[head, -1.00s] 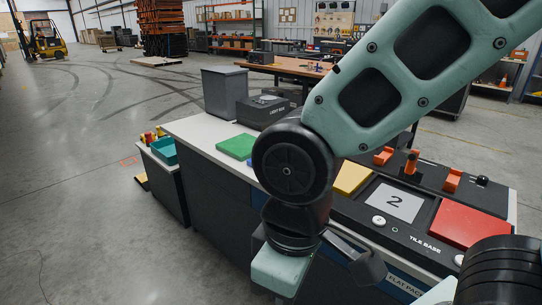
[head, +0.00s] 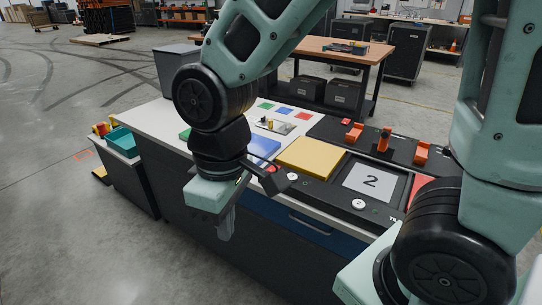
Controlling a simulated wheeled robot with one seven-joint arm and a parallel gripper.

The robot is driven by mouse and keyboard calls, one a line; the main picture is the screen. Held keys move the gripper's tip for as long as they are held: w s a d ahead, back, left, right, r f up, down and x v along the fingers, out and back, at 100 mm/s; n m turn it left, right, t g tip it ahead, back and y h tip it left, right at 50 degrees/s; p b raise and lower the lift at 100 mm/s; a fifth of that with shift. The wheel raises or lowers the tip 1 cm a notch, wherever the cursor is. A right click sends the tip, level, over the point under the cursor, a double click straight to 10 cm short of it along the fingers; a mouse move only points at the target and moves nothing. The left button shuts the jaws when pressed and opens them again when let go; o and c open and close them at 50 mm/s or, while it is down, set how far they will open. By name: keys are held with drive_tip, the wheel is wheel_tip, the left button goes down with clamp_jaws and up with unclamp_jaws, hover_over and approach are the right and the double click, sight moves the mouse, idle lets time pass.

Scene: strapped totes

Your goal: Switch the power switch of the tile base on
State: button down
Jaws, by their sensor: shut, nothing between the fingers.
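The black tile base (head: 326,190) lies along the worktop in the head view. My arm hides the right end.
A blue tile (head: 262,147) and small coloured squares lie on the white worktop (head: 150,117). A teal bin (head: 122,142) stands at left. The floor in front is clear.

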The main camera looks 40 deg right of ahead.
drive_tip(key=w+d+r+m+p, duration=0.1)
drive_tip(key=w+d+r+p, duration=0.15)
drive_tip(key=w, duration=0.35)
drive_tip(key=w+d+r+p, duration=0.1)
drive_tip(key=w+d+p, duration=0.15)
drive_tip(key=w, duration=0.35)
drive_tip(key=m+p, duration=0.2)
drive_tip(key=p, duration=0.4)
hover_over(271, 170)
drive_tip(key=d, duration=0.2)
wheel_tip(271, 170, down, 4)
drive_tip(key=shift+w+r, duration=0.2)
drive_tip(key=shift+w, duration=0.1)
drive_tip(key=shift+f, duration=0.1)
drive_tip(key=f+p, duration=0.2)
drive_tip(key=f, duration=0.2)
drive_tip(key=a+f+p, duration=0.1)
drive_tip(key=f, duration=0.3)
drive_tip(key=f+p, duration=0.2)
drive_tip(key=f, duration=0.3)
drive_tip(key=shift+s+a+p, duration=0.3)
drive_tip(key=shift+a, duration=0.1)
drive_tip(key=shift+f, duration=0.35)
